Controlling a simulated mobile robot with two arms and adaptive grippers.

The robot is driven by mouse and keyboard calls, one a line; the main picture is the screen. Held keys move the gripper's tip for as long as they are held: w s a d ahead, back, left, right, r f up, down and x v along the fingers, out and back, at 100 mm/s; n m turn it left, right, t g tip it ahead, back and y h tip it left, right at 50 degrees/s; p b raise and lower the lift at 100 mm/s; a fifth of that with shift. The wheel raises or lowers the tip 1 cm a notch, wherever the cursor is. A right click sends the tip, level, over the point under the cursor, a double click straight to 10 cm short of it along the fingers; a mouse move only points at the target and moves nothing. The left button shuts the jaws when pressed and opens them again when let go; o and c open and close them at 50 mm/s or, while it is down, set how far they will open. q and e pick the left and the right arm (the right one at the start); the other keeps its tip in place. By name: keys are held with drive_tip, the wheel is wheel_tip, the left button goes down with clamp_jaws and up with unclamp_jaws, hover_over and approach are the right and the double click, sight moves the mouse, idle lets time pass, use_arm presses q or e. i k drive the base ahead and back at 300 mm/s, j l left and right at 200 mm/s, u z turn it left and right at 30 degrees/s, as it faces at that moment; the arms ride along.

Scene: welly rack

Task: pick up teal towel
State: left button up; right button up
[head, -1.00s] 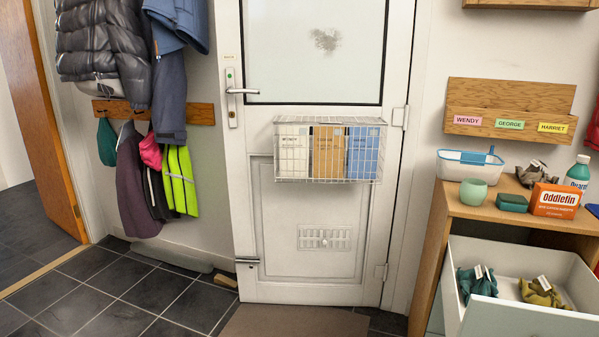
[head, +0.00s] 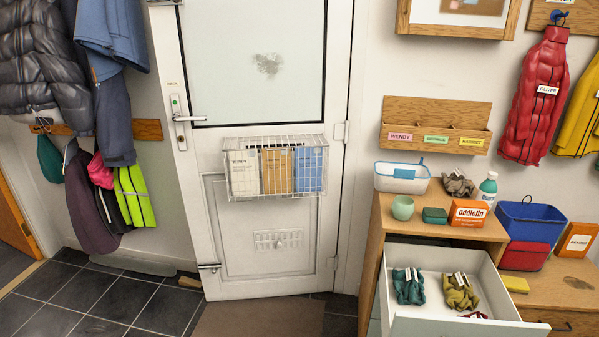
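A teal cloth bundle (head: 408,287) with a white tag lies in the open white drawer (head: 455,327) at the lower right. It looks like crumpled fabric; I cannot tell for sure that it is the teal towel. An olive cloth bundle (head: 460,292) with a tag lies to its right in the same drawer. A dark teal item (head: 49,159) also hangs under the coats at the far left. Neither of my grippers is in the head view.
The drawer juts from a wooden cabinet (head: 440,227) carrying a white-and-blue tub (head: 402,178), a green cup (head: 402,208), an orange box (head: 468,213) and a bottle (head: 488,187). A blue bin (head: 531,220) stands to its right. The tiled floor (head: 70,300) is clear at the left.

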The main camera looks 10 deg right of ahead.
sight(408, 285)
drive_tip(key=l+u, duration=0.35)
drive_tip(key=l, duration=0.55)
drive_tip(key=k+l+u, duration=0.1)
drive_tip(key=l+u, duration=0.25)
drive_tip(key=l, duration=0.5)
